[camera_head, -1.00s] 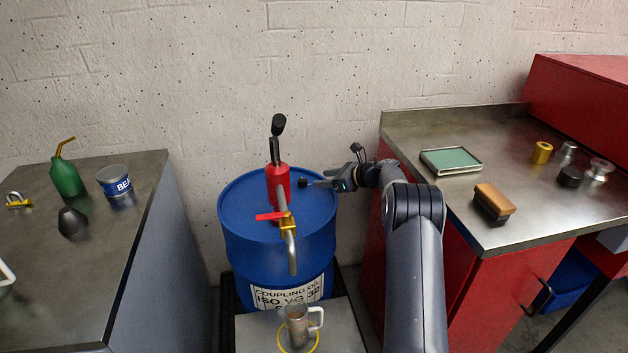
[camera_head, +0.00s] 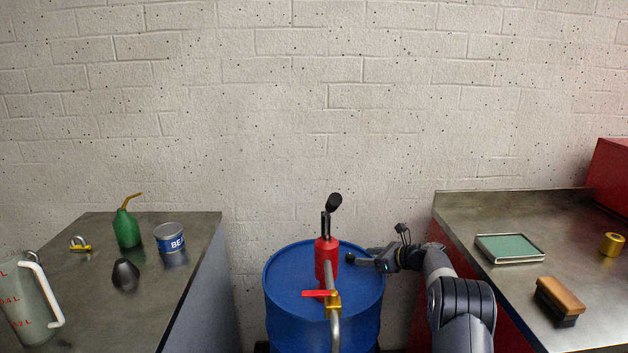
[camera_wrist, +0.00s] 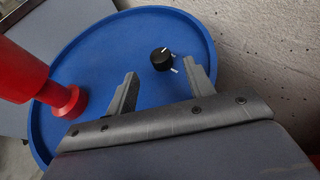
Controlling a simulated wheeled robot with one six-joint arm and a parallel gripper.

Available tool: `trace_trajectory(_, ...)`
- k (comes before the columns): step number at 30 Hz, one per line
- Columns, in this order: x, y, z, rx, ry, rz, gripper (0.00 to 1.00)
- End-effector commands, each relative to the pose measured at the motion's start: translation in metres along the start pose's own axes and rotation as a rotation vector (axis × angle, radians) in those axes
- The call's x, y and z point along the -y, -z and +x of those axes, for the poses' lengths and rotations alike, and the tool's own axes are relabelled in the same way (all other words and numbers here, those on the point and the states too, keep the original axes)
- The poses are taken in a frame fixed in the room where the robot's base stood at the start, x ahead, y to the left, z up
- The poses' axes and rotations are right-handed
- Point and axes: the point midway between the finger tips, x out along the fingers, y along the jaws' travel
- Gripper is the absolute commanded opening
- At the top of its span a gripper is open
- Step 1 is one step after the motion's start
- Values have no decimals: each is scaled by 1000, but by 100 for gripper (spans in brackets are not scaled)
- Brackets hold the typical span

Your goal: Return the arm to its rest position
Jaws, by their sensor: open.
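My arm reaches forward at the right of centre in the head view, bent at a dark joint. My gripper (camera_head: 369,260) is above the right part of the blue drum's (camera_head: 283,291) lid, to the right of the red hand pump (camera_head: 326,258). In the wrist view my gripper (camera_wrist: 158,84) is open, its two fingers apart with nothing between them. A small black knob-like piece (camera_wrist: 161,59) shows on the blue lid (camera_wrist: 95,60), beyond the fingertips. The red pump (camera_wrist: 22,70) is at the left of the wrist view.
A left bench (camera_head: 190,225) holds a green oil can (camera_head: 126,229), a blue tin (camera_head: 169,238), a dark bulb (camera_head: 125,274) and a clear jug (camera_head: 28,305). A right bench (camera_head: 465,205) holds a green-topped tray (camera_head: 509,247), a brush (camera_head: 559,299) and a brass cylinder (camera_head: 612,244). The wall stands close behind.

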Motion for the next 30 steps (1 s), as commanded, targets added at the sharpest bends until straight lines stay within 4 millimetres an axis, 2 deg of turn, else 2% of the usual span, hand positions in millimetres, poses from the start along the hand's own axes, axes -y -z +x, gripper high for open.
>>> trace_trajectory(1,-1,1,11,-1,-3,-1,50)
trace_trajectory(6,-1,1,38,-1,-2,-1,50)
trace_trajectory(12,0,0,56,0,-1,0,50)
trace_trajectory(15,0,0,61,0,0,0,50)
trace_trajectory(30,0,0,60,0,8,4,50)
